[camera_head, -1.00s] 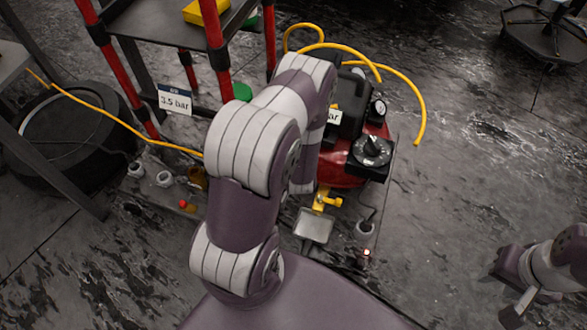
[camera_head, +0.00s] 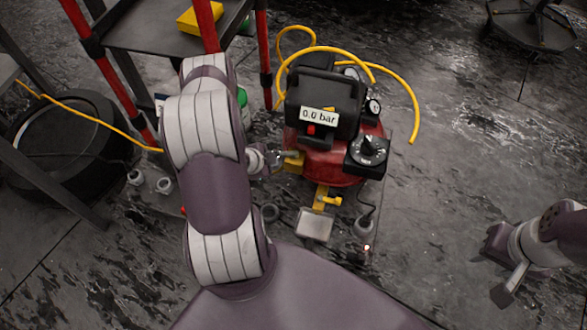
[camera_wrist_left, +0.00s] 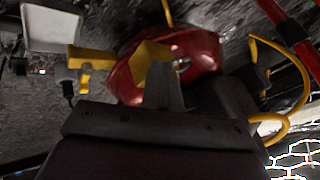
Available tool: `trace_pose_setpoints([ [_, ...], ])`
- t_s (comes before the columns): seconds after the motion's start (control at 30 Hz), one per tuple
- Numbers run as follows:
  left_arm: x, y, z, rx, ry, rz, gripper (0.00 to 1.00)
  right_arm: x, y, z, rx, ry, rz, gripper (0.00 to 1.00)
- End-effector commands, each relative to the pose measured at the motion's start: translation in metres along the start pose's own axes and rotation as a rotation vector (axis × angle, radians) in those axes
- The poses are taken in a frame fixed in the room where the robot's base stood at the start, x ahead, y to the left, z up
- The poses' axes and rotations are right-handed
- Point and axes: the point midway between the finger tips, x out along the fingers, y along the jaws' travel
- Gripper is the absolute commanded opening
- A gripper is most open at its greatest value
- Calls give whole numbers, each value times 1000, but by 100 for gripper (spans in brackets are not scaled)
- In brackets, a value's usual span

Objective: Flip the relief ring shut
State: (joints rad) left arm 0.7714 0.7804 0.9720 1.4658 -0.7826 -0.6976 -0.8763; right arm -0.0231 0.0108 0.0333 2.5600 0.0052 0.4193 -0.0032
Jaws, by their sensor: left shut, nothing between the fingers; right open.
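The compressor has a red tank (camera_head: 335,165) and a black top (camera_head: 325,100) with a display reading 0.0 bar. My left gripper (camera_head: 290,155) is shut and empty, low at the tank's left side beside a yellow part (camera_head: 294,166). In the left wrist view, the shut fingers (camera_wrist_left: 165,88) stand in front of the yellow part (camera_wrist_left: 148,58) on the red tank (camera_wrist_left: 200,48). A small metallic piece (camera_wrist_left: 182,63) shows just beside the fingertips. I cannot tell if it is the relief ring or how that stands. My right gripper (camera_head: 499,268) is open and empty, far right.
A yellow valve (camera_head: 326,198) and a grey pedal (camera_head: 314,224) lie in front of the tank. A black dial box (camera_head: 367,154) is at its right. A yellow hose (camera_head: 412,95) loops behind. A rack with red posts (camera_head: 264,55) stands left.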

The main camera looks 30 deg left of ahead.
Motion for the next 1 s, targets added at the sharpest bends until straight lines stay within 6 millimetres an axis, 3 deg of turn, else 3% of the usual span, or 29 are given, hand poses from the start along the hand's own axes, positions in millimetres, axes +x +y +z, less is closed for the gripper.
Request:
trace_pose_setpoints([
  [1.0,7,0,-14,50,28,27,0,-3,0,0,0,0,0,43],
])
